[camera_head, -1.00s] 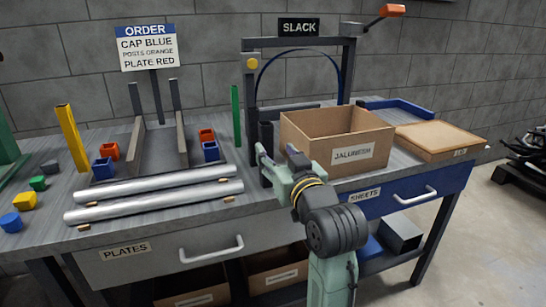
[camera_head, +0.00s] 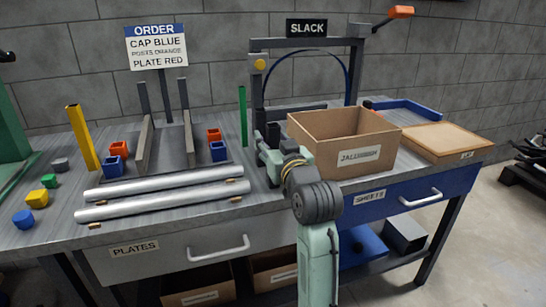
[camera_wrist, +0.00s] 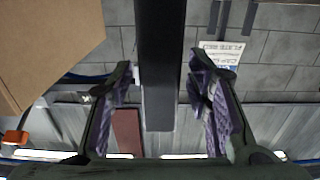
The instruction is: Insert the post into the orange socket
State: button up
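Two orange sockets stand on the bench, one at the left (camera_head: 118,149) and one farther back (camera_head: 214,134), each beside a blue socket. A yellow post (camera_head: 83,137) stands tilted at the left. A thin green post (camera_head: 243,114) stands near the middle. In the wrist view, my gripper's (camera_wrist: 160,85) purple-padded fingers are spread apart. A dark bar (camera_wrist: 162,70) shows between them, with a gap at the left finger. I cannot tell whether it is a post or the frame's upright.
Two silver rollers (camera_head: 165,179) lie along the front left. The cardboard box (camera_head: 345,135) stands right of my gripper. A dark frame (camera_head: 257,85) with a SLACK sign rises behind it. Small coloured blocks (camera_head: 37,198) sit at the far left.

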grip_shut()
dwell(0.3)
jog(key=shift+r, duration=0.1)
